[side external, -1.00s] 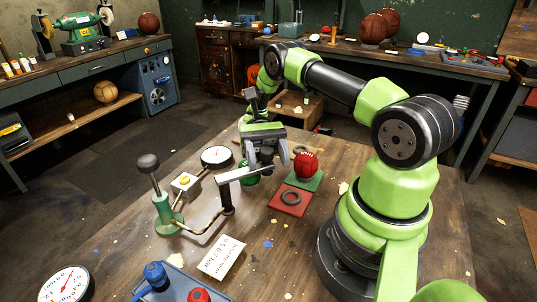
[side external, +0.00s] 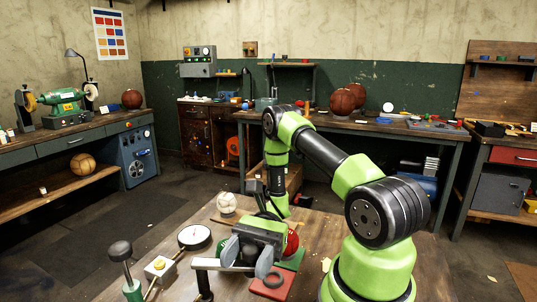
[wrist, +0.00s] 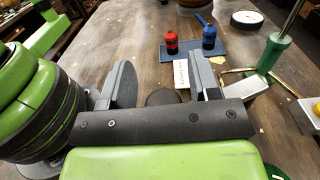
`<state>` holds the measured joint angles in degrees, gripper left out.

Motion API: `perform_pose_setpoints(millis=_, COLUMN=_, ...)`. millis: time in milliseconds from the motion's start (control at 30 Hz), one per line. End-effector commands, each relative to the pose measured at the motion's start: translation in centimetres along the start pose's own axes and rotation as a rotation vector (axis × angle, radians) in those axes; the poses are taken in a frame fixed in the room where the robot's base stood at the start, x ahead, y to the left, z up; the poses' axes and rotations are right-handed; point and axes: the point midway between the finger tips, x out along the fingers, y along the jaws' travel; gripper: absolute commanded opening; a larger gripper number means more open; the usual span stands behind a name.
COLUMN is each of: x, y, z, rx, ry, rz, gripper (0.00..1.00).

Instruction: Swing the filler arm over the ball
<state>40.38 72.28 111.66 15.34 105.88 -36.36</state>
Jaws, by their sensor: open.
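The filler arm (side external: 207,264) is a pale metal bar on a dark post near the table's front. Its outer end runs in behind my gripper's fingers in the side view. My gripper (side external: 248,258) is open, pointing down at that end. In the wrist view, a dark round top (wrist: 163,98) shows between the two fingers of my gripper (wrist: 163,82); I cannot tell whether they touch it. A white ball (side external: 226,202) stands farther back on the left.
A round dial gauge (side external: 194,236) lies left of my gripper. A green hand pump (wrist: 271,52) with an upright handle stands nearby. A blue tray (wrist: 190,50) holds a red and a blue object. A red pad (side external: 272,283) with a dark ring lies close by.

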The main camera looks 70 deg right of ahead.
Motion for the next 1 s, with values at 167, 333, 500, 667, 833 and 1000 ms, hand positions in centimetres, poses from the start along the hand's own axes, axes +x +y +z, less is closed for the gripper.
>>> perform_pose_setpoints(millis=167, x=1.6, y=0.1, z=0.1, rx=0.006, ry=-0.003, rz=-0.172, gripper=0.56)
perform_pose_setpoints(millis=333, x=1.6, y=0.0, z=0.0, rx=-0.004, ry=0.001, rz=-0.286, gripper=0.56)
perform_pose_setpoints(millis=500, x=-1.5, y=0.8, z=-0.1, rx=-0.008, ry=0.003, rz=-0.283, gripper=0.56)
perform_pose_setpoints(millis=667, x=-4.2, y=1.6, z=-0.1, rx=-0.007, ry=0.003, rz=-0.282, gripper=0.56)
perform_pose_setpoints(millis=833, x=-4.5, y=1.6, z=1.2, rx=-0.041, ry=0.088, rz=-0.19, gripper=0.56)
perform_pose_setpoints(millis=1000, x=-4.0, y=1.5, z=2.8, rx=-0.096, ry=0.204, rz=-0.08, gripper=0.56)
